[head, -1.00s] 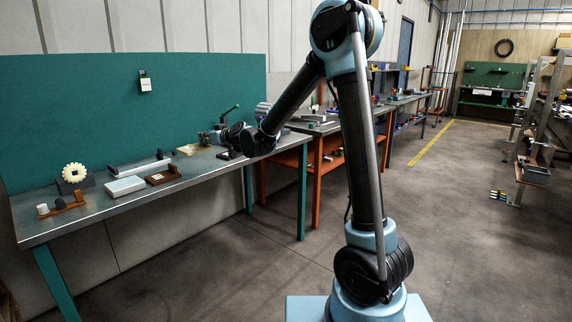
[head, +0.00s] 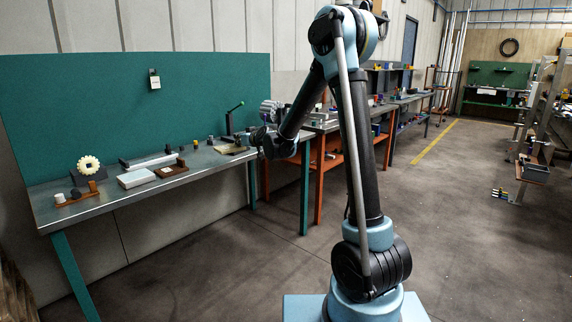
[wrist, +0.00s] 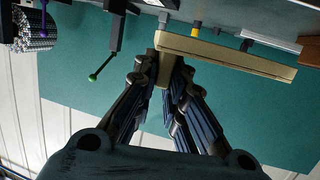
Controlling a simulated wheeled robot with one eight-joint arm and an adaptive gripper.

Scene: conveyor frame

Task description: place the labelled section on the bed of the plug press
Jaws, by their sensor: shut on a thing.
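The section is a cream-beige bar. In the wrist view my gripper (wrist: 166,72) is shut on one end of the section (wrist: 225,51), and its long part reaches out to the right. In the head view the section (head: 231,150) shows as a small pale piece beside my arm, over the far end of the bench; no label can be read. The plug press (head: 229,123) is a dark post with a green-knobbed lever, just behind the section. It also shows in the wrist view (wrist: 115,32), left of the fingers. Its bed cannot be made out, nor whether the section touches it.
The metal bench (head: 113,195) also holds a cream gear (head: 88,163), a white box (head: 136,177), a brown fixture (head: 171,169), a grey bar and several small pegs. A ribbed metal cylinder (wrist: 36,28) stands beyond the press. A green board (head: 80,100) backs the bench.

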